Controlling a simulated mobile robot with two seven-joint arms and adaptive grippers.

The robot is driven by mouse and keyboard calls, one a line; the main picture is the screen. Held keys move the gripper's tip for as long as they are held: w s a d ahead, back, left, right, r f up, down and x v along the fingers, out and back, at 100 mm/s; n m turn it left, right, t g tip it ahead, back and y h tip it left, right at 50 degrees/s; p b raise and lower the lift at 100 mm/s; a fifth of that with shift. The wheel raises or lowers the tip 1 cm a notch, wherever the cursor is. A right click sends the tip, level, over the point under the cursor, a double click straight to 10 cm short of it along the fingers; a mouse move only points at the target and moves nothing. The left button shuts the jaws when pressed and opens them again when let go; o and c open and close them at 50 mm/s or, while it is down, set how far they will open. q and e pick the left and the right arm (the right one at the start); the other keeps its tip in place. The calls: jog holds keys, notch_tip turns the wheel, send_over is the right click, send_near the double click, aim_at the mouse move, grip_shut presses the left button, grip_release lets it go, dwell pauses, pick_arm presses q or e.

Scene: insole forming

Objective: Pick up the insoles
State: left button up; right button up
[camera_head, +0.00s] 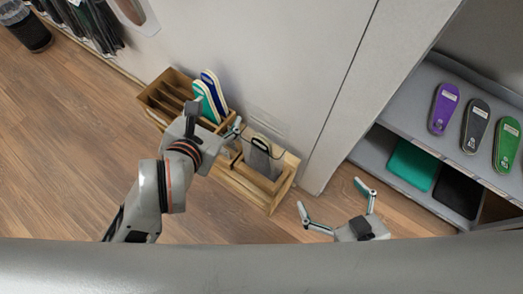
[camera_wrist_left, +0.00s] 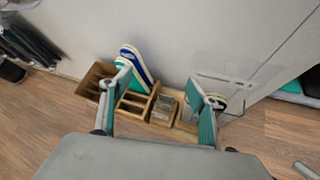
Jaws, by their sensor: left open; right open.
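A blue insole with a pale edge (camera_head: 211,88) and a teal insole (camera_head: 203,101) stand leaning in the wooden rack (camera_head: 270,207) against the wall. The blue insole (camera_wrist_left: 138,64) also shows between my left gripper's fingers in the left wrist view, the teal one partly hidden behind a finger. A dark grey upright piece (camera_head: 259,157) stands in the rack's right part; I cannot tell what it is. My left gripper (camera_head: 215,119) is open above the rack, apparently empty. My right gripper (camera_head: 331,194) is open and empty, right of the rack.
A shelf unit at the right holds purple (camera_head: 443,108), dark grey (camera_head: 475,126) and green (camera_head: 507,145) insoles, with a teal sheet (camera_head: 412,165) and a black sheet (camera_head: 458,191) below. A bin (camera_head: 28,34) stands at the far left. The wooden floor left of the rack is clear.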

aim_at(260, 144)
pick_arm(q)
jog(key=s+d+f+g+h, duration=0.1)
jog(key=d+f, duration=0.1)
jog(key=s+d+f+g+h+b, duration=0.1)
jog(key=s+d+f, duration=0.1)
jog(key=d, duration=0.1)
jog(key=s+d+f+g, duration=0.2)
jog(key=shift+d+m+h+b, duration=0.3)
jog(key=shift+h+b, duration=0.1)
jog(key=shift+w+d+f, duration=0.15)
jog(key=shift+f, duration=0.25)
jog(key=shift+w+d+f+b, duration=0.15)
jog(key=shift+d+f+b, duration=0.15)
jog(key=shift+f, duration=0.25)
jog(key=shift+w+d+f+b, duration=0.2)
jog(key=shift+f+b, duration=0.1)
jog(key=shift+f, duration=0.25)
jog(key=shift+b+x, duration=0.35)
jog(key=shift+x, duration=0.8)
jog(key=shift+w, duration=0.1)
jog(key=shift+c, duration=0.4)
pick_arm(e)
jog(key=shift+w+a+r+m+y, duration=0.15)
jog(key=shift+w+a+r+m, duration=0.1)
jog(key=shift+a, duration=0.35)
jog(key=shift+w+a+r+m+y, duration=0.15)
jog(key=shift+w+a+r, duration=0.1)
jog(key=shift+a, duration=0.35)
